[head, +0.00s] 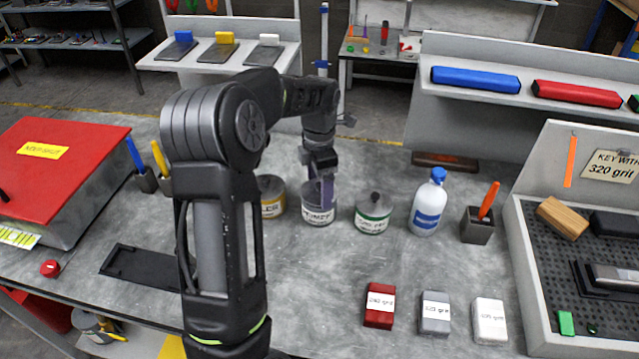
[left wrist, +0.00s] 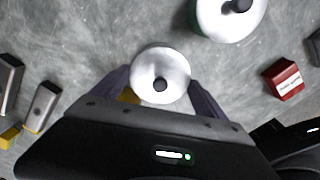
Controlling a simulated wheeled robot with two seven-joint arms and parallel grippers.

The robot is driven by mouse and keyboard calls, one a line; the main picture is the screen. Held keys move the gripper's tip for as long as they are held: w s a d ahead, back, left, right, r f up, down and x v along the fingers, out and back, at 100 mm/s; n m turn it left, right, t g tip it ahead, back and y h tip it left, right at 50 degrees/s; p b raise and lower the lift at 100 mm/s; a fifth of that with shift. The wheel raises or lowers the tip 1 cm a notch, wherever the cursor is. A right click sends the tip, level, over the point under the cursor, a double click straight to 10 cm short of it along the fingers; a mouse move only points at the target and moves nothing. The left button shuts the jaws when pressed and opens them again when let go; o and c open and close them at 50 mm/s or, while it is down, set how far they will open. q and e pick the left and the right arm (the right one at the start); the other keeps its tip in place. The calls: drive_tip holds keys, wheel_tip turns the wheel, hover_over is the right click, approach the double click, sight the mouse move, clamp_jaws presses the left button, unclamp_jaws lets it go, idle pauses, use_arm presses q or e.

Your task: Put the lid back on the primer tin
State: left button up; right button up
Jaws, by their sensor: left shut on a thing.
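The primer tin (head: 318,217) stands on the grey bench between two other tins, its white label partly covered by a finger. My left gripper (head: 321,190) is right at its top. In the left wrist view, the pale round lid (left wrist: 160,66) with a dark knob sits between the two fingers of my left gripper (left wrist: 162,92), which is shut on it. The lid lies over the primer tin and hides its mouth; whether it is seated or slightly raised I cannot tell. My right gripper is not in view.
A yellow-labelled tin (head: 271,197) stands close left, and a green-labelled tin (head: 373,217) with a knobbed lid close right. A white bottle (head: 428,204) and a pot (head: 477,228) stand further right. Sanding blocks (head: 379,308) lie in front. The bench before the tins is clear.

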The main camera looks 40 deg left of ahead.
use_arm(q)
drive_tip(key=shift+f, duration=0.1)
idle(0.8)
drive_tip(key=o, duration=1.2)
drive_tip(key=shift+r+p, duration=0.85)
drive_tip(key=shift+r, duration=2.65)
drive_tip(key=shift+c, duration=0.3)
clamp_jaws()
